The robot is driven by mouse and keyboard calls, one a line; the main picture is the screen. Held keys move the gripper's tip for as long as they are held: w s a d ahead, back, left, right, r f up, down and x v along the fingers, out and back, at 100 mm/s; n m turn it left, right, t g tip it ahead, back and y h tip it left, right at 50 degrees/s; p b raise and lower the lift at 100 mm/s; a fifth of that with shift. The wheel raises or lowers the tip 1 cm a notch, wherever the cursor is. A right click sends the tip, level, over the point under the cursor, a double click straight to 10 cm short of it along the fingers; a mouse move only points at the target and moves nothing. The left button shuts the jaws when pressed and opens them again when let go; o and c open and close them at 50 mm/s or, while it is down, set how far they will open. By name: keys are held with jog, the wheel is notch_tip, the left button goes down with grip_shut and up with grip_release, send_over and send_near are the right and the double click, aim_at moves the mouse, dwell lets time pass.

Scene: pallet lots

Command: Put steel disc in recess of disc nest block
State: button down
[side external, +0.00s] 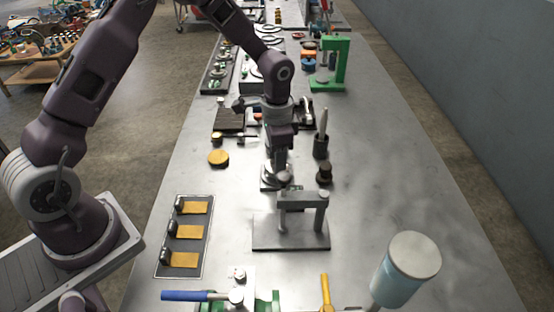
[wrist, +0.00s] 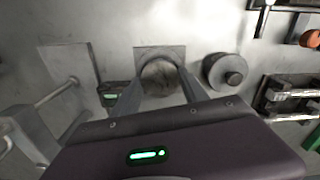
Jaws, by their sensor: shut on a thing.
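My gripper (wrist: 160,78) points down, with its two fingers on either side of the round grey steel disc (wrist: 159,76). The fingers are shut on the disc. In the wrist view the disc lies over a square grey block (wrist: 145,51), which looks like the disc nest block. Its recess is hidden under the disc, so I cannot tell whether the disc is seated or just above. In the side view my gripper (side external: 277,172) is low over the block (side external: 267,184) near the middle of the bench, and the disc is hard to make out there.
A grey bridge-like stand (side external: 290,197) is close in front of my gripper. A dark knobbed round piece (side external: 324,172) and an upright holder (side external: 320,147) stand close on the right. A yellow disc (side external: 218,158) lies left.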

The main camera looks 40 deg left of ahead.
jog(key=shift+f, duration=0.55)
jog(key=c, duration=0.6)
grip_release()
jog(key=shift+r, duration=0.1)
notch_tip(320, 180, up, 13)
jog(key=shift+r, duration=0.15)
jog(key=s+a+r+n+t, duration=0.1)
jog(key=s+r+n+t, duration=0.1)
jog(key=s+r, duration=0.6)
jog(key=s+r+n+t, duration=0.2)
jog(key=s+r, duration=0.3)
jog(key=s, duration=0.5)
jog(key=s+f+n+t, duration=0.1)
jog(key=s+n, duration=0.1)
jog(key=s, duration=0.6)
jog(key=shift+s+n+t, duration=0.3)
jog(key=shift+s+n, duration=0.05)
jog(key=shift+n, duration=0.05)
